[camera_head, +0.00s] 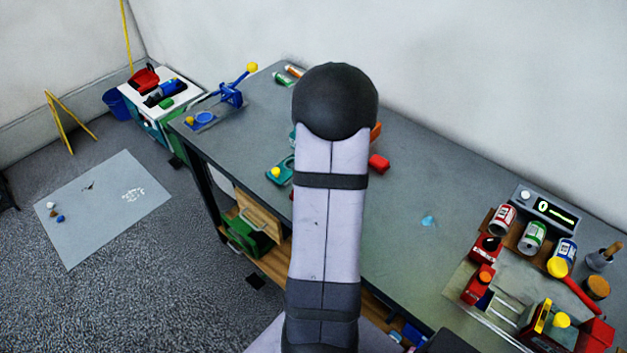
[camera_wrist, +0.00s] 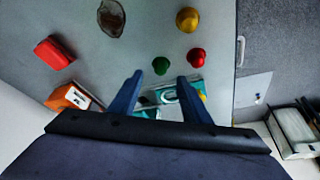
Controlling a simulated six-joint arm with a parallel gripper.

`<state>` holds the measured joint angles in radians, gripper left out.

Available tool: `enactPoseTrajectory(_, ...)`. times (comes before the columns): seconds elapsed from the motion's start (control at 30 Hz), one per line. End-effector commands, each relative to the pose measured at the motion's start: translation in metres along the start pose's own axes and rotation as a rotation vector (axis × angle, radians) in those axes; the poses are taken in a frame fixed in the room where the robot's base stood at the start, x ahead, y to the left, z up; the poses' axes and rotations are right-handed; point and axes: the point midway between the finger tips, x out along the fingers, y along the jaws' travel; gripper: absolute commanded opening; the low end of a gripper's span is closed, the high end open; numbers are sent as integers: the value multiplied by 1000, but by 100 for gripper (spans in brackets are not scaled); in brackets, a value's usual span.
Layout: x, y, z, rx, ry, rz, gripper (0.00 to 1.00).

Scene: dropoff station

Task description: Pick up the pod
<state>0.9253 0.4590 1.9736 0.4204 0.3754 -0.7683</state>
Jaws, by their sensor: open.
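My gripper (camera_wrist: 160,78) shows in the wrist view as two dark blue fingers, apart, with no object clearly held between them. I cannot tell for certain which object is the pod. Small rounded pieces lie near the fingertips: a green one (camera_wrist: 161,65) just beyond the gap, a red one (camera_wrist: 195,58) beyond the right finger, and a yellow one (camera_wrist: 187,19) farther off. A teal and white object (camera_wrist: 168,96) shows between the fingers, partly hidden by them. In the head view my arm hides the gripper and most of these pieces.
A red block (camera_wrist: 54,52), an orange box (camera_wrist: 70,97) and a brown stone-like piece (camera_wrist: 111,18) lie left in the wrist view. The grey bench (camera_head: 400,230) has cans, red items and a display device (camera_head: 545,208) at right. Its middle is mostly clear.

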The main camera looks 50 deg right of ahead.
Motion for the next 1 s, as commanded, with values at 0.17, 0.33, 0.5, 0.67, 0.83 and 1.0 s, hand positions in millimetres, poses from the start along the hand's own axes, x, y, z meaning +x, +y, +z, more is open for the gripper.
enactPoseTrajectory(0.17,2,0,0,0,0,0,43)
enactPoseTrajectory(0.33,13,-1,1,1,-3,-1,43)
enactPoseTrajectory(0.5,32,-1,3,1,-4,-1,43)
enactPoseTrajectory(0.67,48,-1,2,0,-1,-1,43)
enactPoseTrajectory(0.83,53,-1,2,-1,0,0,43)
enactPoseTrajectory(1.0,53,-1,2,-1,1,0,43)
